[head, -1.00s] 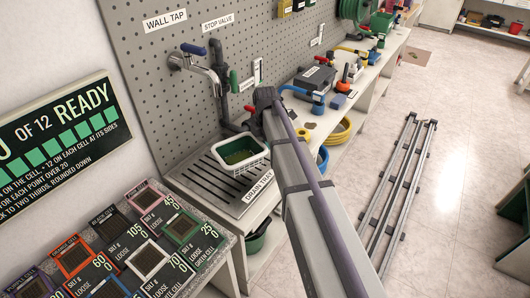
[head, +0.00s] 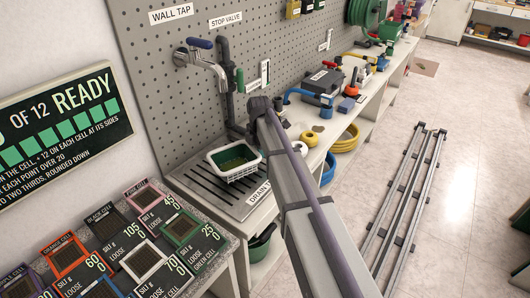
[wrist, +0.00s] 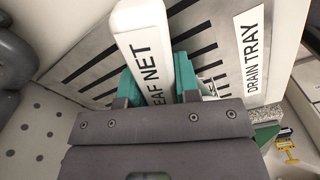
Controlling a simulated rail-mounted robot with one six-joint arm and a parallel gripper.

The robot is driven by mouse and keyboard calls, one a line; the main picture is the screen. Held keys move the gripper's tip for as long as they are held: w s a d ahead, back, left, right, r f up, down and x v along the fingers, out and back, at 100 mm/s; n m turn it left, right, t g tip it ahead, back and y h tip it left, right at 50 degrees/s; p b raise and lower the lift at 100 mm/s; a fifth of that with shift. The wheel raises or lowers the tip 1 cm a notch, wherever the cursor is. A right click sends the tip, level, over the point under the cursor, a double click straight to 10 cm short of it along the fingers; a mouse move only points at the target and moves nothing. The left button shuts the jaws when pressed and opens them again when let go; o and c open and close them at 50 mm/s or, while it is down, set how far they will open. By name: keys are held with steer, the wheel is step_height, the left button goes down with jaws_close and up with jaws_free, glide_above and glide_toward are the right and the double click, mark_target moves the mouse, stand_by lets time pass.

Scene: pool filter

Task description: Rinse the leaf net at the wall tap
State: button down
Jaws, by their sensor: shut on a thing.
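The leaf net (head: 234,174) is a white-rimmed basket with dark green inside. In the head view it is over the drain tray (head: 190,179), below and slightly right of the wall tap (head: 206,65); I cannot tell whether it touches the tray. No water shows at the spout. In the wrist view my gripper (wrist: 158,82) has its green fingers shut on the white handle of the leaf net (wrist: 143,40), labelled LEAF NET. The drain tray (wrist: 262,50) lies beyond it. My arm hides the fingers in the head view. The tap has a blue lever.
A stop valve with a green handle (head: 240,80) stands right of the tap on the pegboard. Cell samples (head: 145,260) cover the front-left counter. The floor has rails (head: 405,200).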

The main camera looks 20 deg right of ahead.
steer(key=shift+f+b, duration=0.5)
steer(key=shift+f, duration=0.1)
stand_by(0.3)
steer(key=c, duration=0.8)
jaws_free()
step_height(320, 180, up, 11)
steer(key=p, duration=1.1)
steer(key=shift+r, duration=0.1)
steer(key=shift+f, duration=0.2)
